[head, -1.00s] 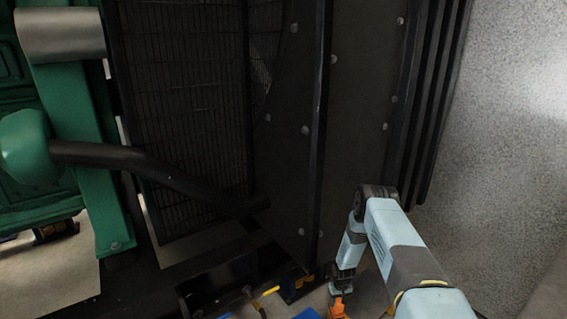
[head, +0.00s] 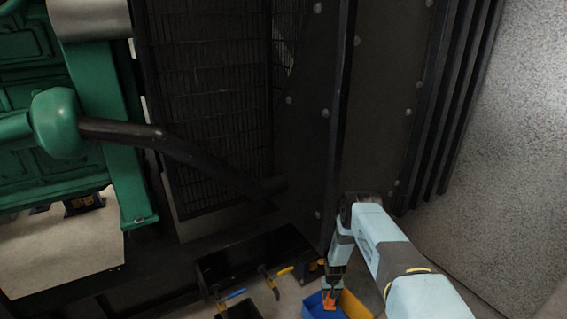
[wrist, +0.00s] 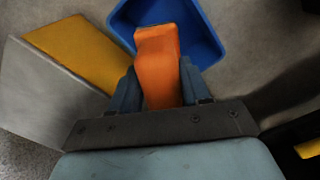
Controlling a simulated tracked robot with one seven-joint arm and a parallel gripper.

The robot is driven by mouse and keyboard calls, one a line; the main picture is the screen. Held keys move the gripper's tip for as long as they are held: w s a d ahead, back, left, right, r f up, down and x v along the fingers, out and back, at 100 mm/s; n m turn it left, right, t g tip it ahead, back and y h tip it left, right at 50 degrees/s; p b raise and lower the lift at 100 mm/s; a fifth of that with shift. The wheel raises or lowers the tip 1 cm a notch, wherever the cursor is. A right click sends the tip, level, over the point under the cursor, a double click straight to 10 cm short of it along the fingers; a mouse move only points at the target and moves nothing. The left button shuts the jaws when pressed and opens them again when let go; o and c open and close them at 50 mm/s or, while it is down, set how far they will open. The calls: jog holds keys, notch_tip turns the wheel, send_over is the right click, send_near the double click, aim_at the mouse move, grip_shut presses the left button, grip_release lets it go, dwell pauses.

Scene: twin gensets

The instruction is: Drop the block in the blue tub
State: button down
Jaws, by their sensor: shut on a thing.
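An orange block (wrist: 158,65) is gripped between the two blue-grey fingers of my gripper (wrist: 160,82). In the head view the block (head: 331,300) shows small at the end of my arm, below my gripper (head: 335,280). The blue tub (wrist: 207,35) is open and lies just beyond and below the block in the wrist view, where the block covers part of its opening. In the head view the blue tub (head: 314,308) is at the bottom edge, partly cut off, with the block overlapping it. The height of the block above the tub is hard to tell.
Tools with blue (head: 236,294) and yellow (head: 285,271) handles lie to the left. A dark panelled machine (head: 378,120) rises behind; a green engine (head: 110,140) stands left.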

jog(key=shift+f, duration=0.55)
jog(key=shift+c, duration=2.3)
grip_release()
notch_tip(320, 180, up, 14)
jog(key=shift+f, duration=0.15)
jog(key=shift+w, duration=0.1)
